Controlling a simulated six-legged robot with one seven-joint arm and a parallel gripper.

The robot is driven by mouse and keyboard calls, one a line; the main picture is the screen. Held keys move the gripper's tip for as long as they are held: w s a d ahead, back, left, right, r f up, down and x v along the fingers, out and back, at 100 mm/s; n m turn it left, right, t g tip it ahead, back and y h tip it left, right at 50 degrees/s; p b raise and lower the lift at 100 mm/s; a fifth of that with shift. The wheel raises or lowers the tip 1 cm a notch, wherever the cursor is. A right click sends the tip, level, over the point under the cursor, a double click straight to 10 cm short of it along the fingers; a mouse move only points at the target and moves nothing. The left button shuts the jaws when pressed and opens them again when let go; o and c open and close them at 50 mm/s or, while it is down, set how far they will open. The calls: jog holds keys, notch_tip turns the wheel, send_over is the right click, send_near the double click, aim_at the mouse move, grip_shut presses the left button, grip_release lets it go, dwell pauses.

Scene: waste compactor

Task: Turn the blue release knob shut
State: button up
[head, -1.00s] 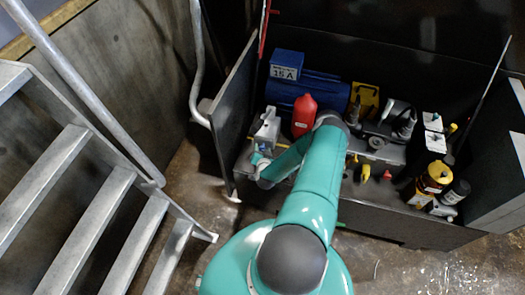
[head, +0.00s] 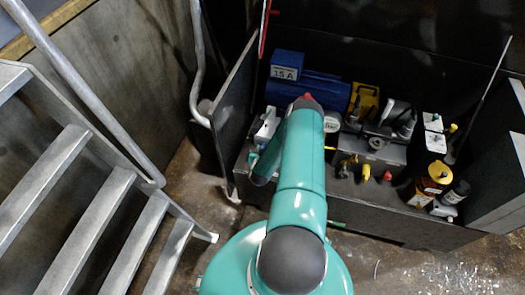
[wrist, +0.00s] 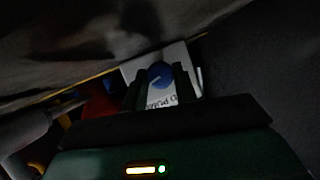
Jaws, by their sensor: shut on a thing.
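The blue release knob (wrist: 160,75) shows in the wrist view, round, with a pale pointer line, on a white plate (wrist: 139,65) with partly hidden dark lettering. My gripper (wrist: 163,84) has its two dark fingers on either side of the knob and is shut on it. The picture is dark, so the exact contact is hard to see. In the head view my arm hides the gripper and the knob. Part of a light grey housing (head: 268,122) shows just left of the arm.
A blue box marked 15 A (head: 286,66) and a blue motor (head: 322,92) stand behind the arm. Yellow and red valve handles (head: 366,172) and bottles (head: 434,178) are to the right. A dark panel (head: 232,125) stands close on the left, with metal stairs (head: 90,215) beyond.

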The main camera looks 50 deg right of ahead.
jog(key=n+g, duration=0.1)
jog(key=n, duration=0.1)
jog(key=n+g+h, duration=0.1)
jog(key=n+g, duration=0.1)
jog(key=shift+w+a, duration=0.2)
jog(key=shift+w, duration=0.2)
jog(key=n+g+h, duration=0.2)
jog(key=n+g, duration=0.1)
jog(key=n, duration=0.1)
jog(key=shift+f, duration=0.1)
jog(key=shift+h, duration=0.3)
dwell(0.3)
jog(key=o, duration=1)
jog(key=shift+c, duration=0.2)
